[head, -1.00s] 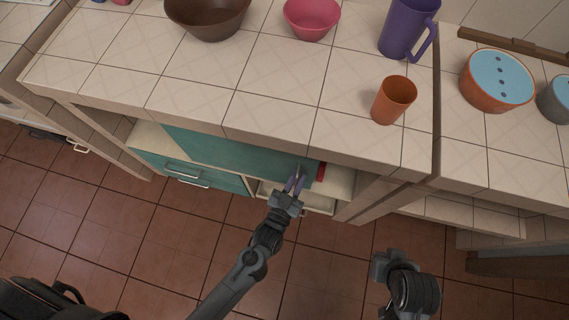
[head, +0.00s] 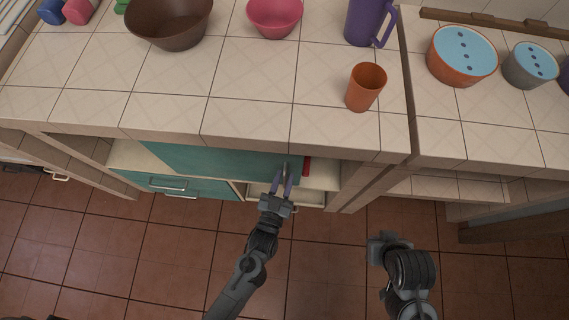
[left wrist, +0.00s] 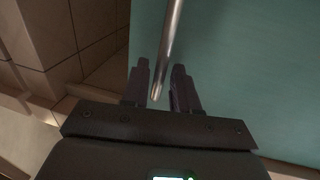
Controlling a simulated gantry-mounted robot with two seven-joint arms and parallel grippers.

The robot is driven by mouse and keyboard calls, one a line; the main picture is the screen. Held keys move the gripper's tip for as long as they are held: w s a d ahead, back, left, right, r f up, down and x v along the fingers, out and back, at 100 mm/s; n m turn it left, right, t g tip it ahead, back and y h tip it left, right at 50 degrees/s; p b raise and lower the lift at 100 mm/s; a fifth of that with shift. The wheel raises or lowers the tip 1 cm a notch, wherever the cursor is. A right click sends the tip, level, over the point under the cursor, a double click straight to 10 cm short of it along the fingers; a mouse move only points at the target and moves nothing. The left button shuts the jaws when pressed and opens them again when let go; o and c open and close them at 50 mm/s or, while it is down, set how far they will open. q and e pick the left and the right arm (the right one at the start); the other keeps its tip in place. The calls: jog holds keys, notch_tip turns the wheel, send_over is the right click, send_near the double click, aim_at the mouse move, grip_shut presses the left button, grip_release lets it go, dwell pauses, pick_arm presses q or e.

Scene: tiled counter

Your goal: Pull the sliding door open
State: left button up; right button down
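The sliding door (head: 205,162) is a teal panel in the cabinet under the tiled counter. Its upright metal bar handle (left wrist: 173,40) is near the panel's right edge in the head view. My left gripper (head: 283,181) is at this handle. In the left wrist view its two dark fingers (left wrist: 160,85) stand apart, one on each side of the bar's lower end, with gaps still visible. The door's surface fills the right of that view. My right gripper (head: 384,246) hangs in front of the cabinet, away from the door; its fingers cannot be made out.
An open compartment with a red object (head: 306,166) shows right of the door. On the counter (head: 240,95) stand an orange cup (head: 365,88), a purple pitcher (head: 366,22), a pink bowl (head: 274,17) and a brown bowl (head: 170,22). The floor in front is clear.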

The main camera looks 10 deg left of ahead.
pick_arm(q)
jog(key=s+a+p, duration=0.1)
jog(key=s, duration=0.8)
jog(key=shift+s+p, duration=0.3)
jog(key=shift+s, duration=0.1)
jog(key=shift+o, duration=0.4)
jog(key=shift+a, duration=0.1)
jog(key=shift+f, duration=0.1)
